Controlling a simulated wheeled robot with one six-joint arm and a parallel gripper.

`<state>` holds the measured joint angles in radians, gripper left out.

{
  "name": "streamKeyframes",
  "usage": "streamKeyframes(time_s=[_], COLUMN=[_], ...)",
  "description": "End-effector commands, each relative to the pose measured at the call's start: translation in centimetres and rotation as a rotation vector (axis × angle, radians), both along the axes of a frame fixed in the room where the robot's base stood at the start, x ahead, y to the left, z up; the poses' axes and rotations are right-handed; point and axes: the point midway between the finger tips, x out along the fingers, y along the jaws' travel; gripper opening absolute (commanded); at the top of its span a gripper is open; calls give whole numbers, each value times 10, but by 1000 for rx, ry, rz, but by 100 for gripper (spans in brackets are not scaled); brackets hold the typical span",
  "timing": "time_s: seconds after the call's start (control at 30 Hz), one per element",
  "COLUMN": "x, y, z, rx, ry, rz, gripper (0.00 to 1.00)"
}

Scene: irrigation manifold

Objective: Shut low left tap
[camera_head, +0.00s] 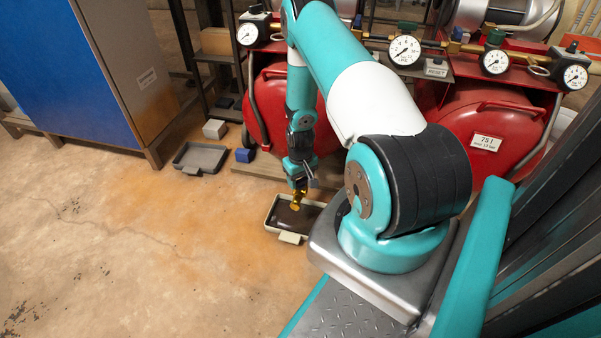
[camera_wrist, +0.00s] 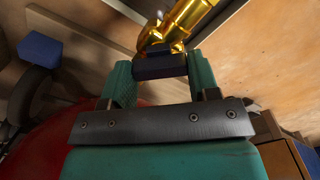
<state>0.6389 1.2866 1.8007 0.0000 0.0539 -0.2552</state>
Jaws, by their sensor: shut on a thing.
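A brass tap (camera_head: 298,201) shows low down beneath the left red tank, above a tray of dark liquid. In the wrist view the brass tap (camera_wrist: 183,22) fills the top middle, with a dark block-like handle (camera_wrist: 160,66) at its near end. My gripper (camera_head: 299,182) is at the tap from above, and my arm hides much around it. In the wrist view the teal fingers of my gripper (camera_wrist: 161,74) stand on either side of the dark handle and are shut on it. Whether water runs from the tap cannot be told.
The drip tray (camera_head: 270,219) lies under the tap. A grey tray (camera_head: 199,157), a blue block (camera_head: 245,155) and a white block (camera_head: 214,129) are to the left. Red tanks (camera_head: 268,105) with gauges stand behind. The floor at front left is clear.

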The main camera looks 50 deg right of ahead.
Motion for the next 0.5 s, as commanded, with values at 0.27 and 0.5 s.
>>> streamKeyframes(time_s=[0.27,0.5], x=[0,-1], y=[0,0], z=[3,2], rx=[1,1], ry=[2,3], rz=[-262,-480], gripper=[32,32])
